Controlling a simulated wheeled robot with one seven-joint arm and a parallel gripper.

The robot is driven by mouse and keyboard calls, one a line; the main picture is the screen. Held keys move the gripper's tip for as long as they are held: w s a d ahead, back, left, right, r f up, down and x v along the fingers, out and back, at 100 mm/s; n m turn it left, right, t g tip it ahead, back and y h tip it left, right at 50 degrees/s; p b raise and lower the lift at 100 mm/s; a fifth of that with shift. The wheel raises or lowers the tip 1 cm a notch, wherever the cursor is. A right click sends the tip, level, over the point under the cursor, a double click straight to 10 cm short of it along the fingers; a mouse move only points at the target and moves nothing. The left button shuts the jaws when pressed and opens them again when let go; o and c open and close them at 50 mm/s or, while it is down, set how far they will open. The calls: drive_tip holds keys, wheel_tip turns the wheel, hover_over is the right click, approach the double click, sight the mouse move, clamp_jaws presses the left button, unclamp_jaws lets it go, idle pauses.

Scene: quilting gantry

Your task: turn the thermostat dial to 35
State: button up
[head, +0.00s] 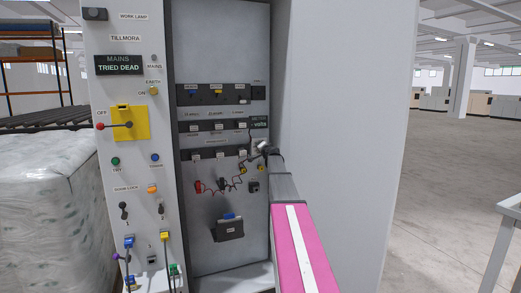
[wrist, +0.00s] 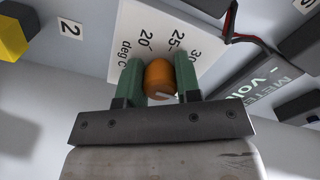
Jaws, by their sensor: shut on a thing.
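The thermostat dial (wrist: 159,78) is an orange knob in the wrist view. It sits in front of a white scale plate (wrist: 132,42) printed with deg C, 20, 25 and a partly cut-off 30. My gripper (wrist: 160,72) has its two green fingers on either side of the dial, shut on it. A pale line shows on the dial's near face, but I cannot tell which number it marks. In the head view my gripper (head: 263,149) reaches the right side of the cabinet's inner panel, where it hides the dial.
A meter (wrist: 262,88) with red and black leads is right of the dial in the wrist view. A yellow block (wrist: 12,40) is at upper left. In the head view the cabinet's left front (head: 125,80) carries switches and plugs; open floor (head: 440,170) lies right.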

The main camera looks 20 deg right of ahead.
idle(0.4)
drive_tip(key=o, duration=0.9)
drive_tip(key=shift+s, duration=0.1)
drive_tip(key=s, duration=1)
drive_tip(key=shift+s+d, duration=0.15)
drive_tip(key=shift+s, duration=0.2)
